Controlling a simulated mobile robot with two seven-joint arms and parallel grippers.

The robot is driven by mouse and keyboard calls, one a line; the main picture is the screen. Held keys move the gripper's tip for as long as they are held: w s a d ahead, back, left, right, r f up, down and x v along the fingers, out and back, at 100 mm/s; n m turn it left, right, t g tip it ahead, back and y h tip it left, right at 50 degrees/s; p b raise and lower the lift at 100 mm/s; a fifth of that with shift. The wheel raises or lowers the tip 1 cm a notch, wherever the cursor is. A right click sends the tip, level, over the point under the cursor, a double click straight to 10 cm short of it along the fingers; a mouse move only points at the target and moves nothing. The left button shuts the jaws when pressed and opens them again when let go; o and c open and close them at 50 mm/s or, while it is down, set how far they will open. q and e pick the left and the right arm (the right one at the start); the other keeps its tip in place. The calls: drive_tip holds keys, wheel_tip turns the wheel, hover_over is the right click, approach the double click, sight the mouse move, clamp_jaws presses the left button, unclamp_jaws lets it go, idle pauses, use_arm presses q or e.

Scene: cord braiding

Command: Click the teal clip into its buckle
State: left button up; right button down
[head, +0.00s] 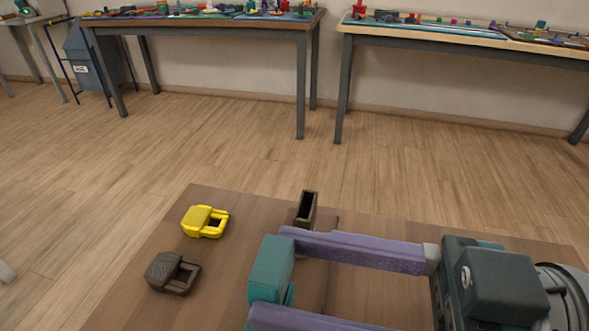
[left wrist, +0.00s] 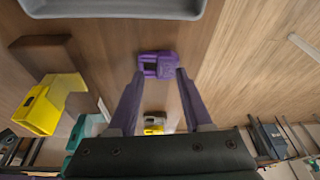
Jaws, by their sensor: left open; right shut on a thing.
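My right gripper (head: 275,274) comes in from the right in the head view, its two purple fingers shut on the teal clip (head: 268,265). The clip's lower part is partly hidden by the near finger. In the left wrist view, my left gripper (left wrist: 160,77) is open, with a purple piece (left wrist: 157,64) showing at its fingertips; I cannot tell whether they touch. The left gripper is out of the head view. A teal piece (left wrist: 76,132) shows at the lower left of the left wrist view, partly covered; I cannot tell whether it is the clip or the buckle.
A yellow joined piece (head: 205,221) and a dark grey-brown one (head: 171,272) lie on the table's left side. An open dark brown housing (head: 306,208) stands near the far edge. The left wrist view shows a yellow housing (left wrist: 42,104) and a grey tray-like edge (left wrist: 115,9).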

use_arm(q)
drive_tip(key=shift+a+f, duration=0.1)
drive_tip(key=shift+f, duration=0.2)
use_arm(e)
drive_tip(key=shift+f, duration=0.45)
use_arm(q)
drive_tip(key=shift+f+b, duration=0.65)
drive_tip(key=shift+b, duration=0.3)
use_arm(e)
drive_tip(key=shift+f, duration=1.2)
drive_tip(key=shift+r, duration=0.1)
drive_tip(key=shift+c, duration=0.8)
unclamp_jaws()
drive_tip(key=shift+o, duration=0.3)
drive_tip(key=shift+o, duration=0.5)
